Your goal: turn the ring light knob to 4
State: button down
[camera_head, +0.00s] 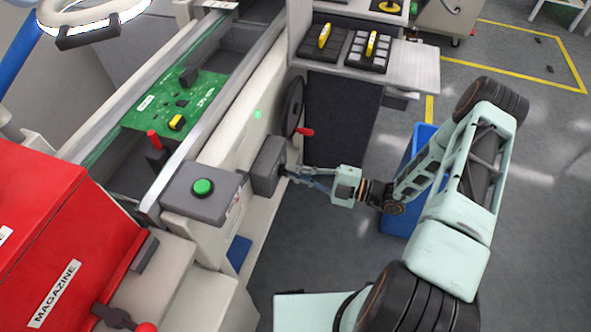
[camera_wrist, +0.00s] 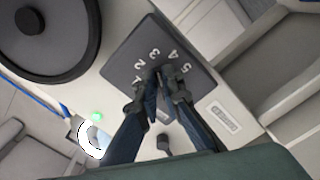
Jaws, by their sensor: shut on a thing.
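The knob's dark grey box (camera_head: 267,166) is mounted on the side of the machine. In the wrist view its face (camera_wrist: 128,58) carries the numbers 1 to 5 in an arc. My gripper (camera_head: 288,172) is at the face of this box, coming from the right. In the wrist view its fingertips (camera_wrist: 164,86) are closed around the knob, just below the 3 and 4. The fingers hide most of the knob, so I cannot tell where its pointer stands. The ring light (camera_head: 95,14) is at the top left and glows white.
A black handwheel (camera_head: 292,106) with a red handle (camera_head: 304,131) is close beside the box. A grey box with a green button (camera_head: 203,187) stands to the left. A blue bin (camera_head: 398,222) stands on the floor behind my arm. A red magazine (camera_head: 62,230) is at the left.

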jog(key=shift+s+f+m, duration=0.15)
jog(key=shift+m, duration=1.7)
jog(key=shift+s+f+m, duration=0.1)
jog(key=shift+s+m, duration=0.05)
jog(key=shift+m, duration=1.7)
jog(key=shift+a, duration=0.1)
jog(key=c, duration=2.1)
grip_release()
jog(key=v, duration=1.2)
